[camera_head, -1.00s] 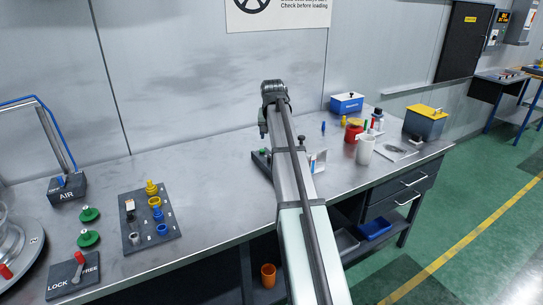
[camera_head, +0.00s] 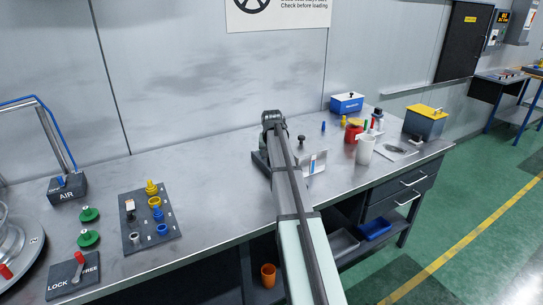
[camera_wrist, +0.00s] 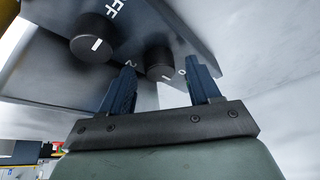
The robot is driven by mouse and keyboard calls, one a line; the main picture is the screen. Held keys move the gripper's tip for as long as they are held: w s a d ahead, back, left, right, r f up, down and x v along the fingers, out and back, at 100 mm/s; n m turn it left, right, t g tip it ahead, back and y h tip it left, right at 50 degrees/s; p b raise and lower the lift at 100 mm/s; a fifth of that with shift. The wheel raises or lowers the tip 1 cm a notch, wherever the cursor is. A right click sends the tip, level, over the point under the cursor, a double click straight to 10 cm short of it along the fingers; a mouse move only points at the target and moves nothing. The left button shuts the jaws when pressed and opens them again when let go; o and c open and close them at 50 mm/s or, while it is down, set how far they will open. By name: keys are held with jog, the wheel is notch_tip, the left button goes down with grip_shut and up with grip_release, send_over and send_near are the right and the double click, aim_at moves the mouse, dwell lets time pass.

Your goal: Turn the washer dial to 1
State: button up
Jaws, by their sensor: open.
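In the wrist view, a dark panel (camera_wrist: 185,28) carries two black dials. The numbered dial (camera_wrist: 158,60) has white marks like 2, 1 and 0 around it. The other dial (camera_wrist: 93,40) has a white pointer line and letters ending in FF beside it. My gripper (camera_wrist: 165,75) is open, with one blue finger on each side of the numbered dial in the picture. I cannot tell whether the fingers touch it. No label reading washer shows. In the head view my arm hides the fingers and most of the dark unit (camera_head: 260,160).
A small pale stand (camera_head: 314,166) with a blue piece is right of my arm. Red (camera_head: 353,133) and white (camera_head: 365,150) cups stand farther right. A dark block with coloured fittings (camera_head: 149,217) lies left. The bench between is clear.

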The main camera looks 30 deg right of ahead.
jog(key=shift+w+f, duration=0.1)
jog(key=shift+f, duration=0.1)
jog(key=shift+c, duration=0.3)
jog(key=c, duration=1)
jog(key=shift+m, duration=0.3)
jog(key=m, duration=0.2)
jog(key=m+g+h, duration=0.1)
jog(key=m, duration=0.2)
jog(key=shift+w+a+h, duration=0.15)
jog(key=shift+w+h, duration=0.05)
jog(key=shift+h, duration=0.1)
jog(key=m+g, duration=0.1)
jog(key=m, duration=0.2)
jog(key=m+g, duration=0.1)
jog(key=m, duration=0.2)
jog(key=shift+w+g+h, duration=0.15)
jog(key=shift+g+h, duration=0.15)
jog(key=shift+h, duration=0.1)
